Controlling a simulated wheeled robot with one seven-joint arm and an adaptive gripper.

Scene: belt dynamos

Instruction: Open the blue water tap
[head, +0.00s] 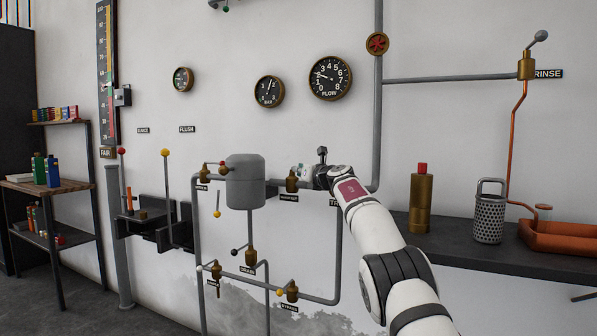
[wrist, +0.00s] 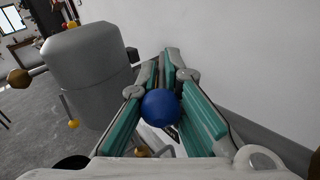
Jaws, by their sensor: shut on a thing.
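A round blue knob (wrist: 161,108) sits between the green pads of my gripper (wrist: 165,95) in the wrist view. My gripper is shut on it. I take it for the end of the blue water tap's handle; the rest of the tap is hidden. In the head view my gripper (head: 312,174) is at the pipework, right of the grey tank, near the brass fitting (head: 291,181). The blue knob cannot be made out there, behind my gripper and wrist.
The grey tank (head: 245,182) stands close left of my gripper; it also fills the left of the wrist view (wrist: 88,75). Yellow-knobbed levers (head: 217,212) hang nearby. A vertical pipe (head: 378,110) with a red handwheel rises right. A dark counter (head: 455,250) holds a brass cylinder and perforated canister.

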